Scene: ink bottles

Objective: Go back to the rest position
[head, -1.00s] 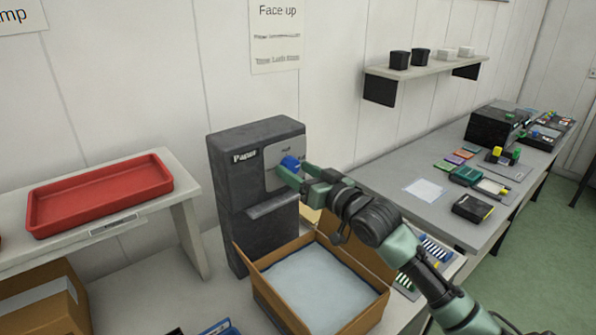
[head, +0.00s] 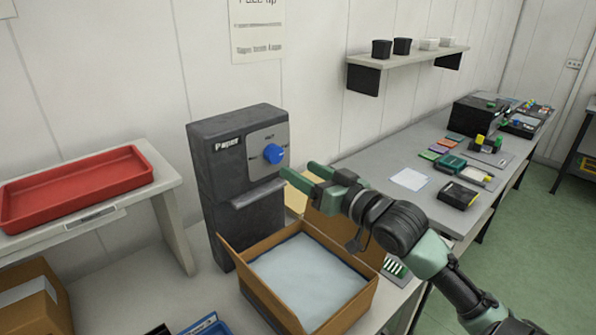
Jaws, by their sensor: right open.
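My right gripper (head: 300,177) is open and empty, with its green fingers pointing left toward the dark paper dispenser (head: 225,190). The dispenser has a grey plate with a round blue knob (head: 273,153). The fingertips are to the right of and below the knob, and look apart from it. My right arm comes in from the lower right, over the rear right part of an open cardboard box (head: 240,275). My left gripper is not in view.
A red tray (head: 75,188) sits on a raised shelf at left. The box holds a pale sheet (head: 308,280). A long grey table (head: 385,160) at right bears a white paper (head: 409,179) and several small items. A wall shelf (head: 410,54) holds several small pots. Green floor (head: 520,235) is clear at right.

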